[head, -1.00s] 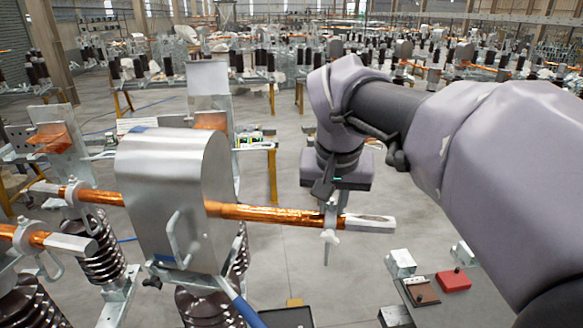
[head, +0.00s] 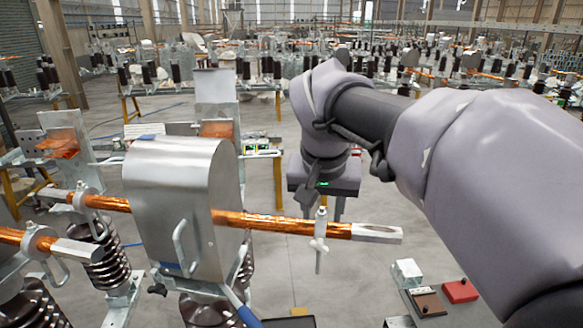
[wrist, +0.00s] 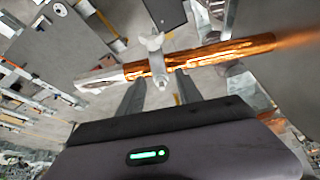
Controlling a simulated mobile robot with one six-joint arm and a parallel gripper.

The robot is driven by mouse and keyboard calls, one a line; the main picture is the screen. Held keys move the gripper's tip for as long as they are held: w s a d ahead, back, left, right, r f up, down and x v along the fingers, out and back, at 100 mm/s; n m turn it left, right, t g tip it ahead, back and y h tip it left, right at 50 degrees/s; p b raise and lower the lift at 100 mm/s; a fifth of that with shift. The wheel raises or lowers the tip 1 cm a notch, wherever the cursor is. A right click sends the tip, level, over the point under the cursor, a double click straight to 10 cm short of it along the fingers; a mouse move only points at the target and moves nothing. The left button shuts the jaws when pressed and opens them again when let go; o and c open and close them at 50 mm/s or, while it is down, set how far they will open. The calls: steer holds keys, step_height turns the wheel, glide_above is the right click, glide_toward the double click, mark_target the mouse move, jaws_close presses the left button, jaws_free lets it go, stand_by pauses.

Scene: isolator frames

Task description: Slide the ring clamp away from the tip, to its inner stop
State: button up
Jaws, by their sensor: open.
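The ring clamp (head: 319,244) sits around the copper rod (head: 265,222), partway along it, with a pale wing-shaped screw and a short post. Bare copper shows on both sides of it. The silver hexagonal tip (head: 376,233) is to its right. In the wrist view the clamp (wrist: 155,62) crosses the rod (wrist: 215,55), with the tip (wrist: 100,80) at left. My gripper (head: 323,208) is behind the rod at the clamp. In the wrist view its open fingers (wrist: 160,82) lie either side of the clamp's post, with gaps showing. I cannot make out a separate inner stop.
A large metal housing (head: 180,205) with a handle stands at the rod's left end. Ribbed insulators (head: 105,265) and other rods are at lower left. A grey bench with a red block (head: 460,291) is at lower right. Open floor lies below the tip.

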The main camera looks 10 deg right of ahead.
steer(key=p+v, duration=0.2)
steer(key=v, duration=1.4)
steer(key=shift+s+r+p, duration=0.3)
